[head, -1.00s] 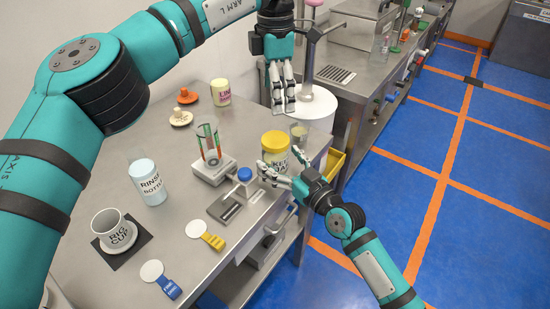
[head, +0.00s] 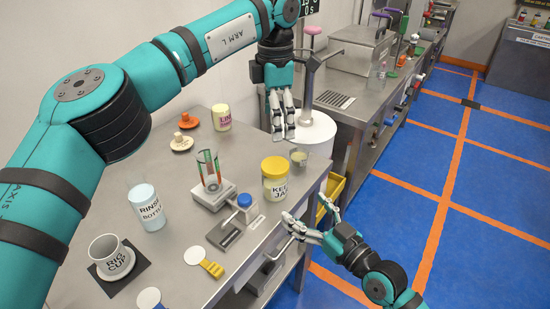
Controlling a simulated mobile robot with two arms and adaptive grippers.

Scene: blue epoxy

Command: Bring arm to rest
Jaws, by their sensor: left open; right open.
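My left gripper (head: 284,136) hangs pointing down over the back right of the steel bench, in front of a white round container (head: 314,135). Its fingers are open with nothing between them. My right gripper (head: 308,222) is at the bench's front right edge, below the yellow-lidded jar (head: 275,180). Its fingers are spread and empty, and it appears apart from the jar. The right arm comes in from the lower right over the blue floor.
A yellow bin (head: 331,192) is beside the bench's right end. The floor (head: 480,210) at right is clear.

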